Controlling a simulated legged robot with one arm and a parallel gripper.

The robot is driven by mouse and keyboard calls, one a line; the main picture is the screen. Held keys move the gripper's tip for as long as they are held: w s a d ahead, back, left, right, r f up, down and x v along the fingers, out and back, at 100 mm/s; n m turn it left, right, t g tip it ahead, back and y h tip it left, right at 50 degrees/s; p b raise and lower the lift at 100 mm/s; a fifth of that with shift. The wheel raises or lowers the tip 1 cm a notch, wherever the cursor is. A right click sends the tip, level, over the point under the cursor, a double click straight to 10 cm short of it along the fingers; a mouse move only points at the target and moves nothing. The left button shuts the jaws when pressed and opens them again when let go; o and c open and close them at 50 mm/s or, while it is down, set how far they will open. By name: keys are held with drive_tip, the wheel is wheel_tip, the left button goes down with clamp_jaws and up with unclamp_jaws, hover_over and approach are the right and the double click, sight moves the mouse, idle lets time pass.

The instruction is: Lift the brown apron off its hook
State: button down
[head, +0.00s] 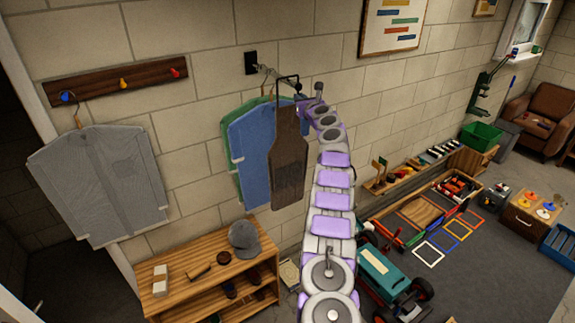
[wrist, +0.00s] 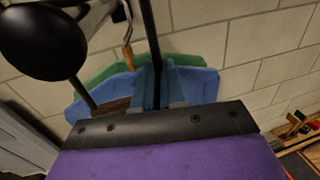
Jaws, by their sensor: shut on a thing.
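The brown apron (head: 289,165) hangs upright in front of blue and green garments. Its dark neck strap (head: 279,88) rises to the wall hook (head: 263,70); whether the strap still rests on the hook is too small to tell. My gripper (head: 300,104) is at the apron's top right corner, shut on the apron's strap side. In the wrist view, a dark strap (wrist: 150,35) runs down between the closed fingers (wrist: 160,88). A strip of brown apron (wrist: 112,107) shows left of them; the rest is hidden by my gripper body.
The blue garment (head: 248,150) and green garment (head: 228,130) hang close behind the apron. A grey shirt (head: 100,180) hangs at left from a peg rack (head: 115,82). A wooden shelf (head: 210,285) with a grey cap (head: 244,238) stands below.

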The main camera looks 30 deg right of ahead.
drive_tip(key=shift+r, duration=0.1)
idle(0.7)
drive_tip(key=s+a+r+b, duration=0.1)
drive_tip(key=s+r+b, duration=0.1)
drive_tip(key=s, duration=0.7)
drive_tip(key=s+a+r+b, duration=0.2)
drive_tip(key=s+b, duration=0.1)
drive_tip(key=s, duration=0.5)
drive_tip(key=shift+s+a, duration=0.25)
drive_tip(key=shift+s, duration=0.15)
idle(1.2)
drive_tip(key=shift+s+b, duration=0.1)
drive_tip(key=shift+b, duration=0.2)
